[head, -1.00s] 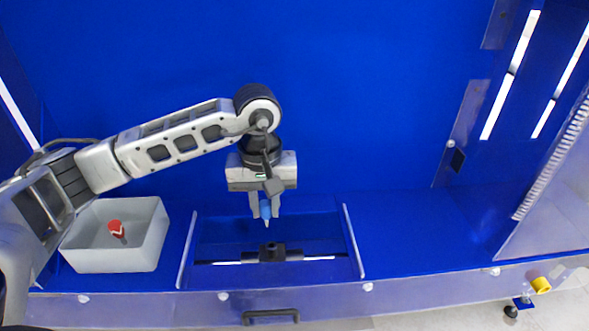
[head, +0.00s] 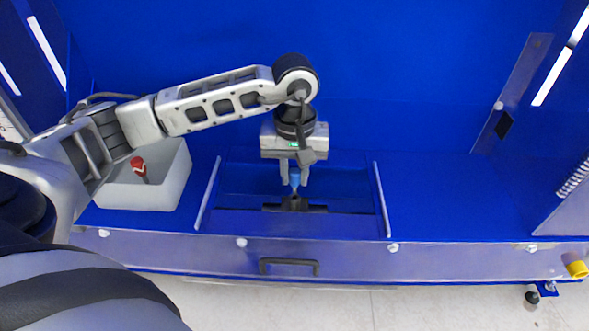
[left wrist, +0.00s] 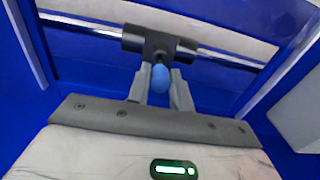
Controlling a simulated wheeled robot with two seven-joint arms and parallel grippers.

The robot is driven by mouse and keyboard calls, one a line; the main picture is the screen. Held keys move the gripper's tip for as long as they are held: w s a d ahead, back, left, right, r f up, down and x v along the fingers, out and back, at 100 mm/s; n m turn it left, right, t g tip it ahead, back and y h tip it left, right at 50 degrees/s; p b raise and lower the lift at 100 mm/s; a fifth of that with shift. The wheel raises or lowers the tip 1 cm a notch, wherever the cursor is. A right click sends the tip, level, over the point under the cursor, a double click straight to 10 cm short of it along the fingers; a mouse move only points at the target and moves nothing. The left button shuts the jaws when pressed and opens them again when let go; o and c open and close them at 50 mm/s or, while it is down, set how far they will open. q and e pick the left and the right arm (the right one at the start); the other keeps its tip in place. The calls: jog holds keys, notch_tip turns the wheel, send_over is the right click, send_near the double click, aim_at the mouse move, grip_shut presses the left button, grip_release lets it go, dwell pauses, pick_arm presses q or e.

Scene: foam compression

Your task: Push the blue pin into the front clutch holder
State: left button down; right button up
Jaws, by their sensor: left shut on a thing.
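My left gripper (head: 294,182) points down and is shut on the blue pin (head: 295,176), which stands upright between its fingers. The pin and fingers also show in the left wrist view, with the rounded blue pin (left wrist: 161,78) between the fingertips. The dark front clutch holder (head: 295,203) sits on a crossbar in the recess, directly below the pin. It also shows in the left wrist view (left wrist: 158,46), just beyond the pin. The pin's lower tip is at the holder's top; I cannot tell whether it has entered it. My right gripper is out of view.
Metal rails (head: 381,200) flank the recess. A drawer handle (head: 289,267) is on the front panel. The blue surface to the right is clear.

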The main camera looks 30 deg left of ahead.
aim_at(295, 186)
pick_arm(q)
jog(key=shift+f, duration=0.1)
jog(key=shift+f, duration=0.1)
dwell(0.5)
jog(key=shift+f+b, duration=0.15)
jog(key=shift+b, duration=0.25)
jog(key=shift+f+b, duration=1.6)
jog(key=shift+b, duration=0.05)
jog(key=c, duration=1.2)
grip_release()
jog(key=shift+o, duration=0.2)
jog(key=shift+r, duration=0.15)
